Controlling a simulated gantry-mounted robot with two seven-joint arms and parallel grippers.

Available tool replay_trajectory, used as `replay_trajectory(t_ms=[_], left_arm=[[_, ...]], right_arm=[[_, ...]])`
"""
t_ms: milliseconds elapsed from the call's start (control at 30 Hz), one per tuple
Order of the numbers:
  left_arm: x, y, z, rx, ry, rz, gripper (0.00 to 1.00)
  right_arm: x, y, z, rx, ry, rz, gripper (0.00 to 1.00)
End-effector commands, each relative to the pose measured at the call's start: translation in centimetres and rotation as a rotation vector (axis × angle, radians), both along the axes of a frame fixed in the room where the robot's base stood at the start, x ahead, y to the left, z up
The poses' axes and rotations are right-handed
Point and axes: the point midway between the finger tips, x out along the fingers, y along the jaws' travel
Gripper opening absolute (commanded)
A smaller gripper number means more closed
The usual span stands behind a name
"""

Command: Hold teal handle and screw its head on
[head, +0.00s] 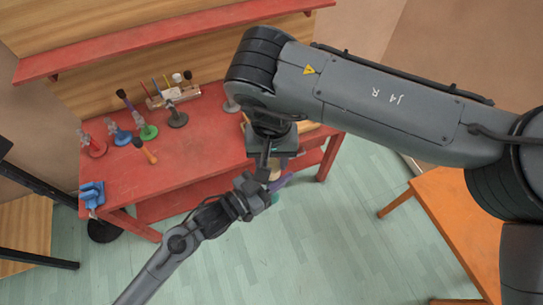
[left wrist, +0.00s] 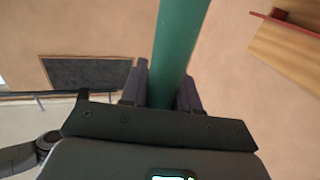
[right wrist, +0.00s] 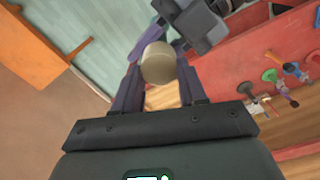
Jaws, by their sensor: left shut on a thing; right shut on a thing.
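The teal handle (left wrist: 178,50) is a smooth straight rod in the left wrist view. My left gripper (left wrist: 163,92) is shut on it, one finger on each side. A rounded cream-grey head (right wrist: 158,64) shows in the right wrist view. My right gripper (right wrist: 159,84) is shut on it. In the head view my left gripper (head: 258,190) and my right gripper (head: 273,164) are close together, just off the front of the bench, the right one higher. A small teal bit (head: 275,198) shows there. The joint between head and handle is hidden; I cannot tell whether they touch.
The red bench (head: 205,140) carries several stands and mallets at its back left and a wooden rack (head: 172,96). A blue vise (head: 92,194) sits at the left corner. An orange table (head: 460,215) stands right.

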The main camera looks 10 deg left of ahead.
Motion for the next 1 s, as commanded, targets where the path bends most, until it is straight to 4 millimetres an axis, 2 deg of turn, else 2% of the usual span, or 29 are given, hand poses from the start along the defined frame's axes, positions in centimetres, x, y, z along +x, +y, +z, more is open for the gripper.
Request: replay_trajectory(t_ms=[167, 200, 333, 667, 1000], left_arm=[[0.0, 0.0, 0.0, -0.001, -0.001, 0.000, 0.00], [0.0, 0.0, 0.0, -0.001, -0.001, 0.000, 0.00], [0.0, 0.0, 0.0, -0.001, -0.001, 0.000, 0.00], [0.0, 0.0, 0.1, -0.001, -0.001, 0.000, 0.00], [0.0, 0.0, 0.0, -0.001, -0.001, 0.000, 0.00]], right_arm=[[0.0, 0.0, -0.3, 0.000, 0.000, 0.000, 0.12], [0.0, 0.0, -0.3, 0.000, -0.001, 0.000, 0.46], [0.0, 0.0, -0.3, 0.000, -0.001, 0.000, 0.66], [0.0, 0.0, -0.1, 0.000, -0.001, 0.000, 0.67], [0.1, 0.0, 3.4, -0.001, -0.004, 0.000, 0.67]])
